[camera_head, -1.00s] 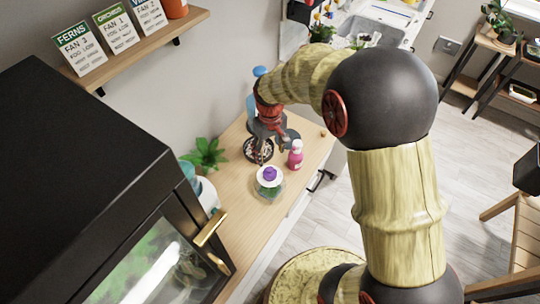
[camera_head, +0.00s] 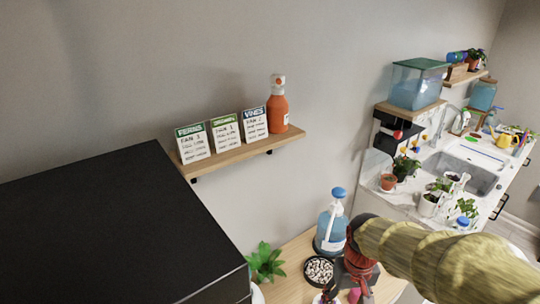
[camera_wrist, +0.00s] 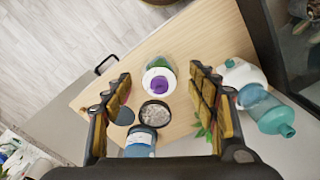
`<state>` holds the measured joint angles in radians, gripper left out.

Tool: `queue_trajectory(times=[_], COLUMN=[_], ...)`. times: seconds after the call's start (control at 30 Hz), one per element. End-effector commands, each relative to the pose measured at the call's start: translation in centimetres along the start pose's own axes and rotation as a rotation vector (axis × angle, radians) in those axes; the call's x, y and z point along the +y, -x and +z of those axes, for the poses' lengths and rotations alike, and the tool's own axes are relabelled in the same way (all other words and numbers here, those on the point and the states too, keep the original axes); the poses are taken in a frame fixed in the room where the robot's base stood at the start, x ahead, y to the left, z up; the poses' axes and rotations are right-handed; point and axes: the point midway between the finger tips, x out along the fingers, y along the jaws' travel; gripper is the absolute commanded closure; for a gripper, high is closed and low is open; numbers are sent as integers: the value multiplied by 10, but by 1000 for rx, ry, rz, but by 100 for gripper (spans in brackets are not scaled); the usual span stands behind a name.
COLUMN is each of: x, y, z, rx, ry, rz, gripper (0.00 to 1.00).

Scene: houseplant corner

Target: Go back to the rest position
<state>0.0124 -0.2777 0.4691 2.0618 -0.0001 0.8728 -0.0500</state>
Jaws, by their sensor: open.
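My gripper (camera_wrist: 160,73) is open, with its two padded fingers apart and nothing between them. In the wrist view it hangs above the wooden cabinet top (camera_wrist: 195,45). A jar with a purple knob on its lid (camera_wrist: 160,84) and a dark bowl of pebbles (camera_wrist: 155,113) show beyond the gap between the fingers. In the head view my red gripper (camera_head: 346,296) is at the bottom edge, partly cut off, in front of the blue-capped water bottle (camera_head: 330,228) and right of the pebble bowl (camera_head: 319,270).
A green plant (camera_head: 265,262) stands beside a large black cabinet (camera_head: 110,225). A wall shelf (camera_head: 245,150) holds label cards and an orange bottle (camera_head: 277,108). A sink counter (camera_head: 410,203) with pots is at the right. The wrist view shows a teal bottle (camera_wrist: 265,112) at right.

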Motion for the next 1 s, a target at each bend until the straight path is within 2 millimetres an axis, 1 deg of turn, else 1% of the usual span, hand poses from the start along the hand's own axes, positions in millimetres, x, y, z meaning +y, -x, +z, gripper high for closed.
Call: queue_trajectory(times=[0.03,0.1,0.2,0.3,0.4,0.5,0.6,1.0], x=[-1,-2,-4,-6,-7,-8,-8,-9], y=[12,30,51,67,80,94,104,104], z=[14,33,60,84,99,105,105,106], rx=[39,91,177,268,354,426,472,479], ry=[-9,-25,-39,-44,-42,-40,-38,-37], rz=[2,3,5,5,7,8,9,9], gripper=[42,42,42,42,42,42,42,42])
